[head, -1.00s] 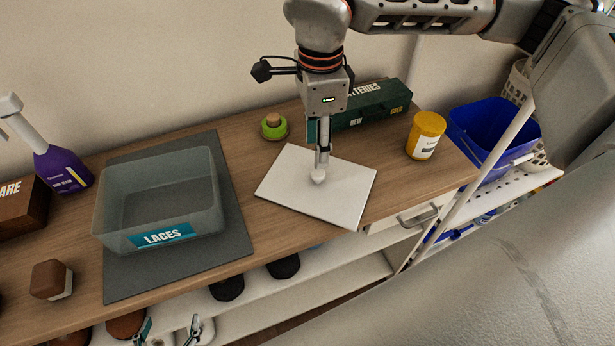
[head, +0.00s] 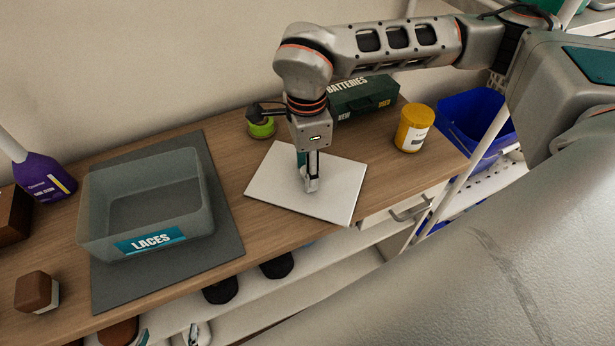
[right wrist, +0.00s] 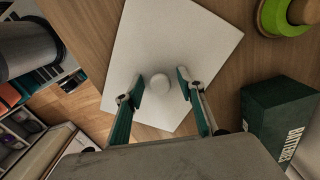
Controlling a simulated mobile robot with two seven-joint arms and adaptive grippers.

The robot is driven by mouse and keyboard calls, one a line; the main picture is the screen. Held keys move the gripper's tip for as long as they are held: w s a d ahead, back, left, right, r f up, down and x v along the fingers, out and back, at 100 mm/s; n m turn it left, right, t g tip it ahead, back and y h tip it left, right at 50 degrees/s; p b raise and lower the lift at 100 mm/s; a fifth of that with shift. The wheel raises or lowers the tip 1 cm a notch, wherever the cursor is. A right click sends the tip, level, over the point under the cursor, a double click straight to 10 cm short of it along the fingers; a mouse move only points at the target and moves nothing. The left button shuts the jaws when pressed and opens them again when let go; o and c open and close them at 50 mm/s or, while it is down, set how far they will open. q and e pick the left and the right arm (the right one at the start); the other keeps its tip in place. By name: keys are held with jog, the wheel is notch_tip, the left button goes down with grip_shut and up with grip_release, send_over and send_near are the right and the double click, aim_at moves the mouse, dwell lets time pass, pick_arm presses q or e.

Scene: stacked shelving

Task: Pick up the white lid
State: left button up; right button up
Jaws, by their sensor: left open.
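The white lid (head: 335,190) is a flat square plate lying on the wooden top. There, two open teal-padded fingers (right wrist: 158,92) stand apart, one on each side of the knob, with gaps on both sides. I cannot tell how high the fingertips are above the plate.
A grey bin labelled LACES (head: 95,215) stands on a dark mat (head: 225,225) to the left. A green batteries box (head: 365,95), green roll (head: 262,128) and yellow jar (head: 412,130) are behind and right of the lid. A drawer handle (head: 410,210) juts out below the front edge.

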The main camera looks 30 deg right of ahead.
grip_shut()
jog(key=shift+r, duration=0.1)
